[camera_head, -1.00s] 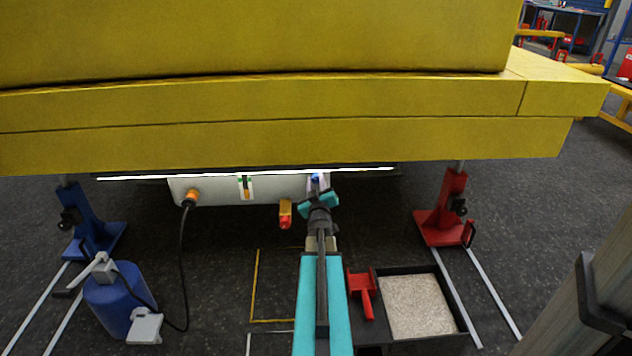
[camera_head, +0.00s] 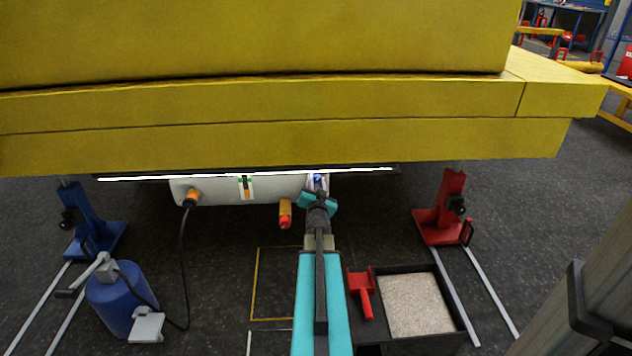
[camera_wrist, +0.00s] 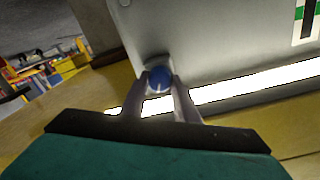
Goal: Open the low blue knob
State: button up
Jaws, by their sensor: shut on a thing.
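The blue knob (camera_wrist: 160,78) sits on the grey-white cylinder (camera_wrist: 210,40) in the wrist view. My gripper (camera_wrist: 160,88) has one finger on each side of the knob and is shut on it. In the head view the knob (camera_head: 317,177) shows as a small blue spot at the right end of the cylinder (camera_head: 270,190), just under the yellow boom (camera_head: 300,145). My gripper (camera_head: 317,186) reaches up to it from below and partly hides it.
A bright light strip (camera_head: 230,175) runs along the boom's lower edge. An orange connector (camera_head: 193,195) and an orange-red part (camera_head: 285,214) are left of my arm. Blue (camera_head: 90,220) and red (camera_head: 445,210) stands flank the area. A tray of granules (camera_head: 415,305) lies right.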

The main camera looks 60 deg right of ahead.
jog(key=shift+m, duration=1.2)
jog(key=o, duration=1.1)
jog(key=shift+c, duration=0.2)
jog(key=shift+a, duration=0.1)
jog(key=p+v, duration=1.1)
jog(key=v, duration=0.2)
jog(key=shift+s+a, duration=0.2)
jog(key=shift+s, duration=0.05)
